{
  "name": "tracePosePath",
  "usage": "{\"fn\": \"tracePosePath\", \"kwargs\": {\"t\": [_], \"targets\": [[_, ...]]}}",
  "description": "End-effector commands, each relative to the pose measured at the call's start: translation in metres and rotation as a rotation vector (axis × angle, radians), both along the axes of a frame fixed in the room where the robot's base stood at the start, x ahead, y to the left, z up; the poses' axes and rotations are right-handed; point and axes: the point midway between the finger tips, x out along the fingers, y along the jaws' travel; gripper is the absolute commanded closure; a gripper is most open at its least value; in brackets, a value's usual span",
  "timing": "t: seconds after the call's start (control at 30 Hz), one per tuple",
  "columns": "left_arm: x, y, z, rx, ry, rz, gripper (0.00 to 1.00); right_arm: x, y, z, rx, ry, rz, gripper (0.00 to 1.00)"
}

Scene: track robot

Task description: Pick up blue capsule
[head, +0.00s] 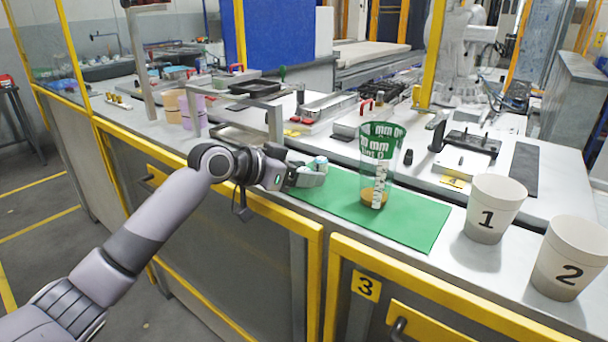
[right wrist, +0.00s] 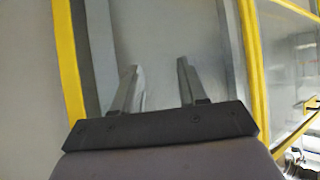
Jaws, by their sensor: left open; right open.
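A small light-blue and white piece (head: 319,162), which looks like the blue capsule, shows at the fingertips of my left gripper (head: 312,172), over the left part of the green mat (head: 420,224). The gripper is open and lies low at the mat. The fingers partly hide the piece, and I cannot tell whether they touch it. My right gripper (right wrist: 159,70) shows only in the right wrist view, with its two fingers apart and nothing between them, in front of a grey panel.
White cups marked 1 (head: 494,206) and 2 (head: 570,255) stand on the bench to the right. Metal fixtures and trays (head: 256,88) fill the bench behind.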

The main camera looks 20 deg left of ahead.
Motion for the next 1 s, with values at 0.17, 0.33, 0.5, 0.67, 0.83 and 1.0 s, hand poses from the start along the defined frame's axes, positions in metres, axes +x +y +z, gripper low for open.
{"fn": "tracePosePath", "kwargs": {"t": [0.17,0.33,0.5,0.67,0.83,1.0], "targets": [[0.0059,-0.0052,-0.0033,0.001,-0.001,0.000,0.40,-0.0002,0.0005,0.0008,0.002,0.000,-0.001,0.57],[0.0059,-0.0051,-0.0035,0.001,-0.001,-0.001,0.40,-0.0003,0.0006,0.0006,0.002,0.000,-0.001,0.57],[0.0058,-0.0048,-0.0035,0.001,-0.001,0.000,0.89,-0.0003,0.0006,0.0006,0.002,0.000,-0.001,0.57],[0.0057,-0.0047,-0.0033,0.001,-0.001,0.000,0.95,-0.0004,0.0005,0.0006,0.001,0.001,-0.001,0.57],[0.0057,-0.0046,-0.0032,0.001,-0.001,0.000,0.95,-0.0004,0.0004,0.0006,0.001,0.001,-0.001,0.57],[0.0060,-0.0046,0.0021,0.000,-0.002,0.001,0.95,-0.0005,0.0004,0.0005,0.001,0.001,-0.001,0.57]]}}
